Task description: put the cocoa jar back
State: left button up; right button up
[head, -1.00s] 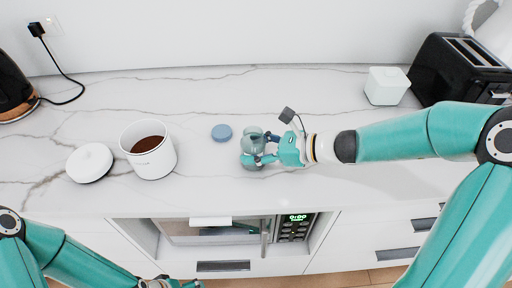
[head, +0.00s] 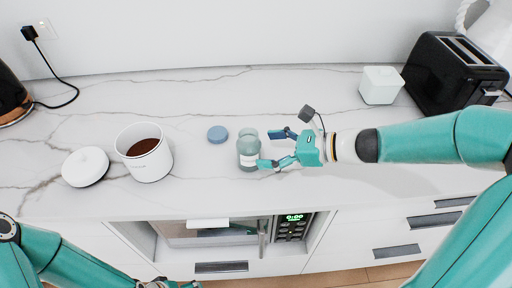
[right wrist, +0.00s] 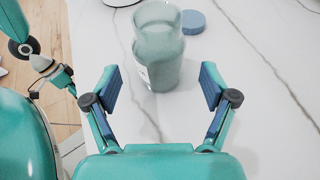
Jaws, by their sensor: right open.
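A clear glass jar (head: 248,152) with a pale label stands upright and uncapped on the marble counter, and it looks empty. It also shows in the right wrist view (right wrist: 157,62). A round blue lid (head: 218,134) lies on the counter behind it and a little left. My right gripper (head: 268,149) is open just right of the glass jar, with its fingers apart and nothing between them. A white canister (head: 154,164) holding brown powder stands open to the left. Its white lid (head: 86,166) lies beside it. My left gripper (head: 172,284) is mostly cut off at the bottom edge.
A small white box (head: 380,86) and a black toaster (head: 452,75) stand at the back right. A dark kettle (head: 10,95) with a cord is at the far left. A microwave (head: 215,232) sits below the counter's front edge. The counter's back middle is clear.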

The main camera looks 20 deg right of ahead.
jog(key=v, duration=0.7)
dwell(0.4)
